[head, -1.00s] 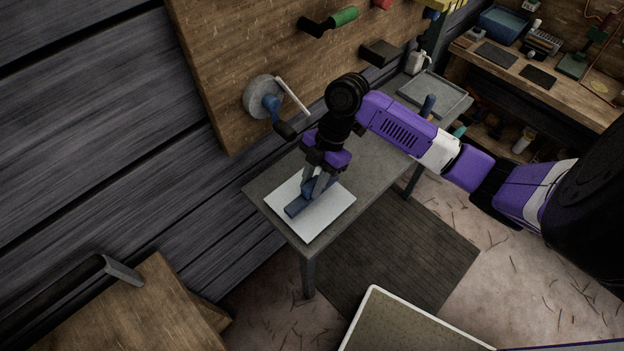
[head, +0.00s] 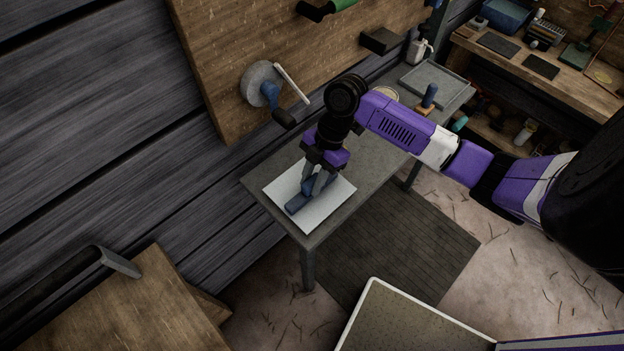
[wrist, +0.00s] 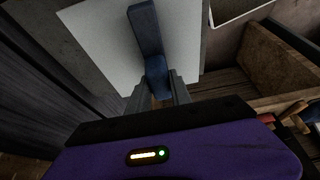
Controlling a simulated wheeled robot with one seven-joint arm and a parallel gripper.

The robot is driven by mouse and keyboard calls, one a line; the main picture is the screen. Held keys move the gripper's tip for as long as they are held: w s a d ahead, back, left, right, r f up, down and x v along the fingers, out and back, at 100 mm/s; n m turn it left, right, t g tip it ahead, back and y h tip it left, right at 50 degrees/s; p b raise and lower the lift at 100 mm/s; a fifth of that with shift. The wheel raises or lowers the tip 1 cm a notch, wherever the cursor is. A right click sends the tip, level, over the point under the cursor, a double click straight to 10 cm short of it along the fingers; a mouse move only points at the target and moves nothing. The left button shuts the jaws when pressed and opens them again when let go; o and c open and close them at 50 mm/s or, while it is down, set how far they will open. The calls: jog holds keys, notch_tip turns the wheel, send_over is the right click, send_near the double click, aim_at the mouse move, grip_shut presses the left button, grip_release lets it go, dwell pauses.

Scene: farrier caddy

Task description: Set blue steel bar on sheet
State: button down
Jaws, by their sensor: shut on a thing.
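The blue steel bar (head: 299,204) is dark blue and lies over the white sheet (head: 326,213) on the near end of the narrow grey table. My gripper (head: 313,193) points down and is shut on one end of the bar. In the wrist view the bar (wrist: 146,32) reaches away from my gripper (wrist: 158,94) across the sheet (wrist: 95,35). The bar looks at or very near the sheet's surface; I cannot tell whether it touches. The fingers hide part of the gripped end.
A pegboard with a crank wheel (head: 262,85) stands close on the left. A wooden bench (head: 110,300) is at lower left.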

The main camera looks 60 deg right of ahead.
jog(key=shift+f, duration=0.35)
jog(key=c, duration=1.1)
grip_release()
jog(key=b+v, duration=0.1)
jog(key=v, duration=0.6)
jog(key=shift+s+d+r, duration=0.1)
jog(key=shift+d+r, duration=0.05)
jog(key=shift+r, duration=0.2)
jog(key=shift+r, duration=0.1)
jog(key=shift+p+v, duration=1.85)
jog(key=shift+v, duration=0.3)
